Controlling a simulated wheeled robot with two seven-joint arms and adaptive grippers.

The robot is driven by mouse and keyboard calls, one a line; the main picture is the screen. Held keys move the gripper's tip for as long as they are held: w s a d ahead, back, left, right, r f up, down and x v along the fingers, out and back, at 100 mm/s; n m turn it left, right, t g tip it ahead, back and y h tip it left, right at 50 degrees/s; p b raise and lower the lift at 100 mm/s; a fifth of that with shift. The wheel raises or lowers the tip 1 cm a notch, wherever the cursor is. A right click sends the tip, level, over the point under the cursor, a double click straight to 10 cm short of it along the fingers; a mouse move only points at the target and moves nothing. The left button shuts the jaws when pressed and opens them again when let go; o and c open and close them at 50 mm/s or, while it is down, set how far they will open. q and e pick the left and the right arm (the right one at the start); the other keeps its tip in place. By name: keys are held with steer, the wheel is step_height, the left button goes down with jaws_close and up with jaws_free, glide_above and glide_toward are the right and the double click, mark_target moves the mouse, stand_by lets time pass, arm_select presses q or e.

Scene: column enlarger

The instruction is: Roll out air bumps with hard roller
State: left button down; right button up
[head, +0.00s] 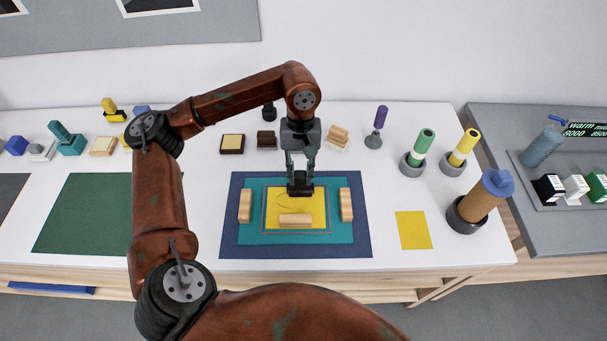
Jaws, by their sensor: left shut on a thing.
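A yellow sheet (312,207) with a thin frame lies on a teal sheet (262,236) over a dark blue mat (231,240). A faint curved mark shows on its left part; I cannot tell if it is an air bump. My left gripper (301,176) points down over the sheet's upper middle. It is shut on a small black thing (300,191), which looks like the hard roller. The black thing is at or just above the sheet; contact is not clear. Wooden blocks sit at the left (245,205), right (346,204) and front (295,220). My right gripper is not in view.
A loose yellow sheet (413,230) lies right of the mat. Rolls in round stands, green (424,142), yellow (466,144) and brown (484,199), stand at the right. A green mat (85,220) lies left. Small tools line the back.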

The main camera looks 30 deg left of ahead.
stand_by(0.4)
arm_select(q)
steer(key=shift+s+a, duration=0.2)
steer(key=shift+a, duration=0.05)
steer(key=shift+s+a, duration=0.15)
steer(key=shift+a, duration=0.05)
steer(key=shift+s+a+b, duration=0.3)
steer(key=shift+a, duration=0.25)
steer(key=shift+a, duration=0.1)
steer(key=shift+s+a, duration=0.3)
steer(key=shift+a, duration=0.1)
